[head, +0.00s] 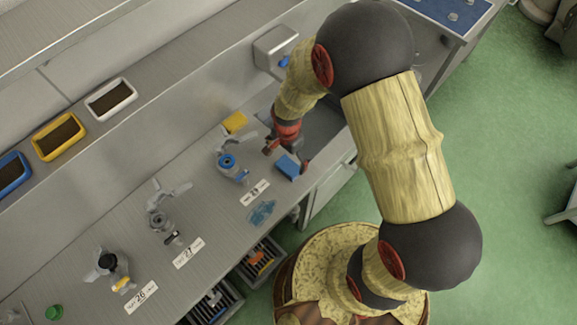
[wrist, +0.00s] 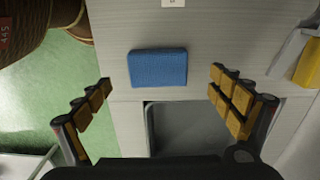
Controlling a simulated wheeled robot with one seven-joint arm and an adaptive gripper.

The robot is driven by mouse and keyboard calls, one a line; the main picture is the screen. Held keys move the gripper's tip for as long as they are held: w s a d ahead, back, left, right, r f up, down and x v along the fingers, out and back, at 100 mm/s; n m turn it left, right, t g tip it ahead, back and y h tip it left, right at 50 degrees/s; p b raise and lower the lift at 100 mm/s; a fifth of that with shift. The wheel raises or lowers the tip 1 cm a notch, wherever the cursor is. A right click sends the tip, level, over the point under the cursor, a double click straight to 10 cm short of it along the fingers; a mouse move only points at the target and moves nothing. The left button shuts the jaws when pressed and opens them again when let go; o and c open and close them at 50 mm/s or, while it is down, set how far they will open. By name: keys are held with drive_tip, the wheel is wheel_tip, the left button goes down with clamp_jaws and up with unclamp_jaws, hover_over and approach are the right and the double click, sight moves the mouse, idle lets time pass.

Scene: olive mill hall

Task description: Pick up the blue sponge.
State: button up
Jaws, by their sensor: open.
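The blue sponge (head: 287,167) is a small rectangular block lying flat on the grey metal counter, near its front edge beside the sink. It also shows in the wrist view (wrist: 158,68), at upper centre, with its long side running left to right. My gripper (wrist: 160,92) is open and empty, its padded fingers on either side of the sponge in that picture and apart from it. In the head view my gripper (head: 287,154) is close by the sponge. Whether it is above or level with the sponge is hard to tell.
A sink basin (wrist: 172,125) lies just below the sponge in the wrist view. A yellow block (head: 235,122) and a blue-topped metal fitting (head: 228,163) stand nearby on the counter. A clear blue item (head: 262,212) lies to the front left. Green floor lies beyond the counter edge.

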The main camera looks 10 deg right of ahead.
sight(288, 165)
drive_tip(key=shift+d+f, duration=0.15)
drive_tip(key=shift+f, duration=2.55)
drive_tip(key=c, duration=0.3)
drive_tip(key=c, duration=0.7)
drive_tip(key=shift+c, duration=0.2)
drive_tip(key=shift+r, duration=0.1)
